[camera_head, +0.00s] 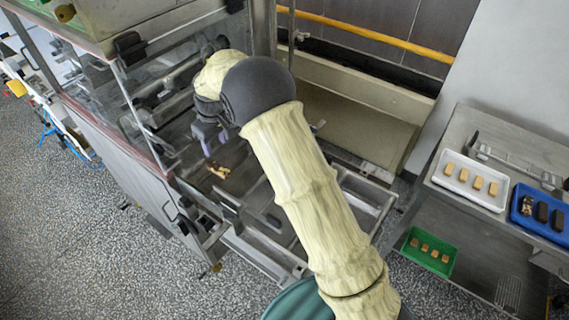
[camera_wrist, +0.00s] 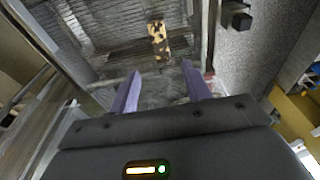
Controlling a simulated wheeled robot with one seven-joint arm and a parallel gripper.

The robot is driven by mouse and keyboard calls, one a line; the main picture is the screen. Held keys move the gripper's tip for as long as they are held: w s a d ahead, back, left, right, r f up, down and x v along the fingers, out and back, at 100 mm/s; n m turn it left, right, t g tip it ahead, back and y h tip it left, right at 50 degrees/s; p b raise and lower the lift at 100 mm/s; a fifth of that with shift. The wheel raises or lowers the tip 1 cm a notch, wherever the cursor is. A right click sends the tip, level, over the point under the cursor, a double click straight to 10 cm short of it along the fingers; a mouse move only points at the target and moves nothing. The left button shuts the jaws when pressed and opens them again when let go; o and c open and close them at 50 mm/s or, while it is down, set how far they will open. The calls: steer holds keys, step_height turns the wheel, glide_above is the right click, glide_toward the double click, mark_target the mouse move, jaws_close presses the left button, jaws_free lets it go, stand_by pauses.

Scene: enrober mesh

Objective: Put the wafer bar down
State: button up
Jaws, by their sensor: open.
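The wafer bar (camera_wrist: 158,41), tan with dark brown patches, lies on the grey mesh inside the machine. It also shows in the head view (camera_head: 219,170), below and a little right of my gripper. My gripper (camera_wrist: 168,84) is open and empty, its two purple fingers apart. In the wrist view the bar is ahead of the fingertips, between their lines and clear of both. In the head view my gripper (camera_head: 212,148) is above the mesh, apart from the bar.
A white tray (camera_head: 451,186) of tan bars and a blue tray (camera_head: 517,218) with dark and patchy bars stand on the right-hand bench. A green tray (camera_head: 409,244) of tan bars is lower down. Clear panels and metal frame (camera_head: 150,110) border the machine opening.

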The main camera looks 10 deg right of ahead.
steer(key=s+d+r+m, duration=0.2)
steer(key=d, duration=0.4)
steer(key=s+d+r+m, duration=0.1)
steer(key=s+d+r, duration=0.1)
steer(key=d, duration=0.3)
steer(key=s+d+r+m+t+h, duration=0.1)
steer(key=s+d+m, duration=0.5)
steer(key=s+d, duration=1.1)
steer(key=s, duration=0.4)
steer(key=shift+s+r+m, duration=0.2)
steer(key=shift+r+m, duration=0.05)
steer(key=shift+m, duration=0.05)
steer(key=shift+d, duration=0.1)
steer(key=shift+c, duration=1.3)
